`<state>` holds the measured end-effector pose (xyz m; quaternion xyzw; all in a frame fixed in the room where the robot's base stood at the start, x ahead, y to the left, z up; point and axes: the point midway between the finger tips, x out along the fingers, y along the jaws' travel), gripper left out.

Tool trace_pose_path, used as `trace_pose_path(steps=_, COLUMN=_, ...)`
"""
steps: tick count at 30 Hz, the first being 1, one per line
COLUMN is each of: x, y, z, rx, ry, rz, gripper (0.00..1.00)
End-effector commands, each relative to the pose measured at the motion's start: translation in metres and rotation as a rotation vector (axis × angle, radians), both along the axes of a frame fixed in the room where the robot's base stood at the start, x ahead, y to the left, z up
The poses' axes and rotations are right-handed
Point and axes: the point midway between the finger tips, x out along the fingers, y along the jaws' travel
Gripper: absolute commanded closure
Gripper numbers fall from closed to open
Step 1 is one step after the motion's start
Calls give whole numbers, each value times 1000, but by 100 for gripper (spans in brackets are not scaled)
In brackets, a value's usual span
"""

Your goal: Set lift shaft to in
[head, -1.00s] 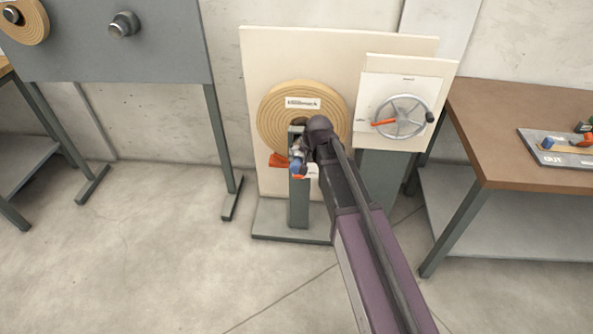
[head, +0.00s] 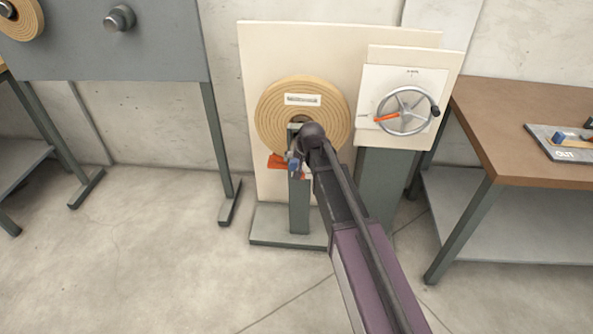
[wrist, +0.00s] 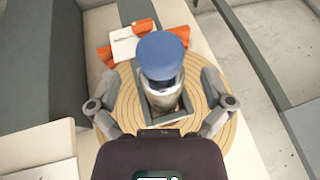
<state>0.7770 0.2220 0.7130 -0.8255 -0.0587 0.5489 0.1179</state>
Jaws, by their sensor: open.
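The lift shaft appears as a metal cylinder with a blue cap (wrist: 162,60) in the wrist view, standing out from a square grey housing in front of the wooden spiral disc. The blue end also shows in the head view (head: 294,168), at the lower left of the disc (head: 275,95). My gripper (wrist: 160,103) is open, with one finger on each side of the shaft and gaps between. In the head view my arm hides much of the housing, and the fingers are hard to make out.
An orange part (wrist: 181,34) with a white label (wrist: 128,44) lies beyond the blue cap. A spoked handwheel (head: 404,111) with an orange pointer is to the right on a panel. A brown-topped table (head: 510,120) stands further right.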

Motion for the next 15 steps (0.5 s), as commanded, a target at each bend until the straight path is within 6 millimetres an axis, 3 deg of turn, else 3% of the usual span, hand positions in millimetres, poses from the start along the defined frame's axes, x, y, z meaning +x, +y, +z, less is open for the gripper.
trace_pose_path(steps=6, x=8, y=5, z=-20, rx=0, ry=0, rz=0, gripper=0)
trace_pose_path(steps=15, x=13, y=8, z=-30, rx=0, ry=0, rz=1, gripper=0)
